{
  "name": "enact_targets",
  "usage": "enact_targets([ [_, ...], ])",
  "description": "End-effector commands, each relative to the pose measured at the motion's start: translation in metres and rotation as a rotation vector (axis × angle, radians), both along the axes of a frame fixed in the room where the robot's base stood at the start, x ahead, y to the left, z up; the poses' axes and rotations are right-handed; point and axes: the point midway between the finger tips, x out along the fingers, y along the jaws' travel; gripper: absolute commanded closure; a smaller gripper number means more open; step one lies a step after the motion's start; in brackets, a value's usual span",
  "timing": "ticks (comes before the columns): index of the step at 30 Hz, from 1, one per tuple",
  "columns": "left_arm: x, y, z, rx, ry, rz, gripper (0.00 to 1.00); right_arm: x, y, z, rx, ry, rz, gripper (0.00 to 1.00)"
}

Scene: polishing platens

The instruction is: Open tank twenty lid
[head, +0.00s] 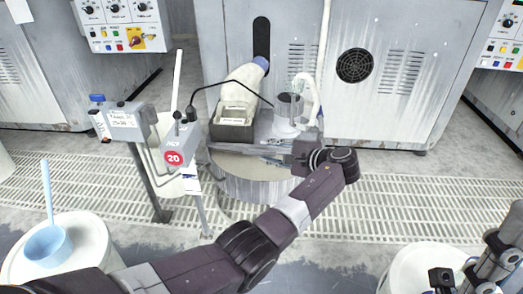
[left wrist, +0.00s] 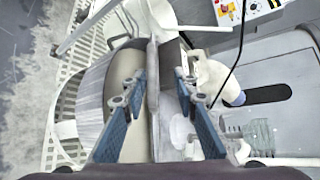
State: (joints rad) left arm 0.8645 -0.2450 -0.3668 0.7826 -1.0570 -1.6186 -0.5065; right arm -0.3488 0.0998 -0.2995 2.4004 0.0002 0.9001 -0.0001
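The grey tank (head: 250,188) stands at the centre of the head view, beside a grey post box with a red "20" label (head: 174,158). Its top (head: 240,163) is beige at the front, and a grey lid part (head: 262,128) lies behind, bearing objects. In the left wrist view the tank (left wrist: 88,105) is left of a thin upright grey plate (left wrist: 153,95), perhaps the lid's edge or grip. My left gripper (head: 288,160) is at the tank's right rim. Its blue fingers (left wrist: 160,110) are apart, one each side of the plate, with gaps. My right gripper is not clearly shown.
On the lid part are a dark box (head: 232,130), a white bottle (head: 243,84) and a clear jar (head: 288,108). A white drum with a blue ladle (head: 47,243) is lower left, another white drum (head: 408,268) lower right. Machine cabinets (head: 370,100) stand behind.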

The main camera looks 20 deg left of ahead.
Motion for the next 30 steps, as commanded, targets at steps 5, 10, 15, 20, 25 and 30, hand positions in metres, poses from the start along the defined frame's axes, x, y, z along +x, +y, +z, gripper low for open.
enact_targets([
  [5,-0.008,-0.019,0.009,-0.001,-0.002,0.000,0.73,0.000,0.000,0.000,0.000,0.001,0.000,0.60],
  [10,-0.011,-0.024,0.011,0.001,-0.001,0.002,0.73,0.000,0.000,0.000,0.000,0.002,0.001,0.60],
  [15,-0.011,-0.024,0.011,0.001,-0.001,0.002,0.73,0.000,0.000,0.000,0.000,0.002,0.001,0.60],
  [20,-0.011,-0.024,0.011,0.000,-0.001,0.001,0.73,0.000,0.000,0.000,0.000,0.002,0.001,0.60],
  [25,-0.001,-0.030,-0.006,-0.056,-0.032,-0.062,0.73,0.000,0.000,-0.001,-0.001,0.002,0.000,0.60],
  [30,0.028,-0.062,-0.043,-0.256,-0.175,-0.269,0.73,0.000,0.000,-0.001,0.000,0.002,0.001,0.60],
])
